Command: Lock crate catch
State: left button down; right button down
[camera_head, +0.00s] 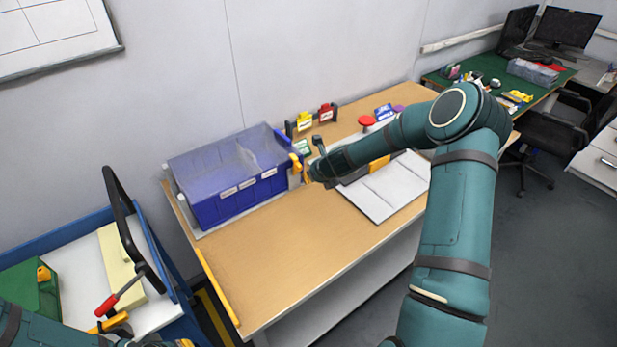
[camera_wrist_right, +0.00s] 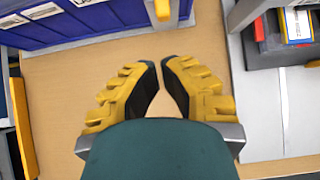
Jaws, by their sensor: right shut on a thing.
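The blue crate (camera_head: 238,198) with a clear lid (camera_head: 225,160) sits at the back left of the bench. Its yellow catch (camera_head: 295,163) is at the crate's right end, and a yellow piece also shows at the top of the right wrist view (camera_wrist_right: 162,10). My right gripper (camera_head: 306,174) is at that end, low beside the catch. In the wrist view its fingertips (camera_wrist_right: 160,64) are close together; the part they grip is hidden. My left gripper (camera_head: 112,324) is only partly in view at the bottom left, its jaws unclear.
A blue cart with a black handle (camera_head: 118,205) and a red-handled tool (camera_head: 107,305) stands at the left. Grey trays (camera_head: 385,190) lie right of my right gripper. Yellow and red labelled items (camera_head: 305,121) stand behind. The bench front (camera_head: 270,260) is clear.

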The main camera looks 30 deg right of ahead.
notch_tip(320, 180, up, 8)
jog(key=s+p, duration=0.1)
jog(key=s, duration=0.1)
jog(key=shift+s+d, duration=0.2)
jog(key=shift+s, duration=0.05)
jog(key=shift+s, duration=0.1)
dwell(0.3)
